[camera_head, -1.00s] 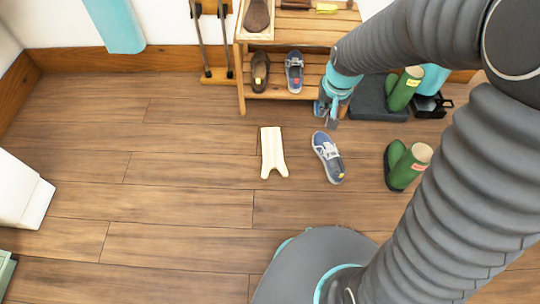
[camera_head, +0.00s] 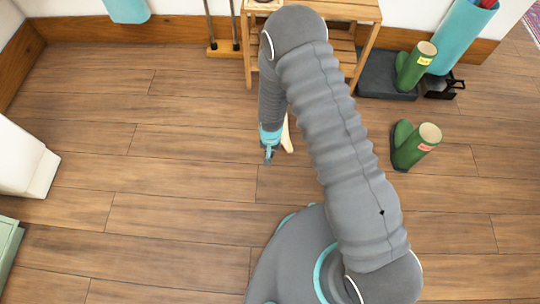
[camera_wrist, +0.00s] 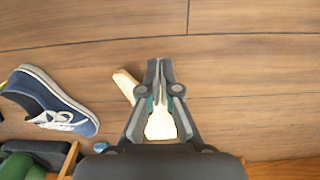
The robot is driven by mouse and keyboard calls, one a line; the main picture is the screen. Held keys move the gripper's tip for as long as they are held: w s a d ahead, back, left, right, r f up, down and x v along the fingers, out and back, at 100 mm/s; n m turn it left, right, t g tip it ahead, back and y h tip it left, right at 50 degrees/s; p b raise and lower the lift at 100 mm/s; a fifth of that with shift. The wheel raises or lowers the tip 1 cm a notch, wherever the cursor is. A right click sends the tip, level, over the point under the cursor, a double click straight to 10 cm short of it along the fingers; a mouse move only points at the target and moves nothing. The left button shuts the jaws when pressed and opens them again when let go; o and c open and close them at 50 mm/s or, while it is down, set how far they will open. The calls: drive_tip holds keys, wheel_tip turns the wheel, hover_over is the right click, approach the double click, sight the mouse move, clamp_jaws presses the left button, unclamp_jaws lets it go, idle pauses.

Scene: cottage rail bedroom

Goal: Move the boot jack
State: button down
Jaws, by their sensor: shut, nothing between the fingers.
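The boot jack (camera_head: 287,138) is a pale cream wooden piece on the floor. In the head view my arm hides most of it, and only a strip shows. In the wrist view the boot jack (camera_wrist: 160,124) lies partly behind my gripper (camera_wrist: 160,62), with one prong showing to the left of the fingers and its body showing between the linkages. My gripper also shows in the head view (camera_head: 269,155), pointing down just left of the boot jack. Its fingers are together and empty. I cannot tell whether they touch the boot jack.
A blue shoe (camera_wrist: 50,100) lies left of the boot jack in the wrist view. A wooden rack (camera_head: 345,14) stands behind.

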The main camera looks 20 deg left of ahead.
wheel_tip(320, 180, down, 10)
drive_tip(key=shift+s+r, duration=0.1)
drive_tip(key=shift+s, duration=0.05)
drive_tip(key=w, duration=0.2)
drive_tip(key=shift+w+a+f, duration=0.3)
drive_tip(key=shift+w+f, duration=0.05)
drive_tip(key=shift+w, duration=0.05)
drive_tip(key=shift+w+a, duration=0.1)
drive_tip(key=shift+w, duration=0.5)
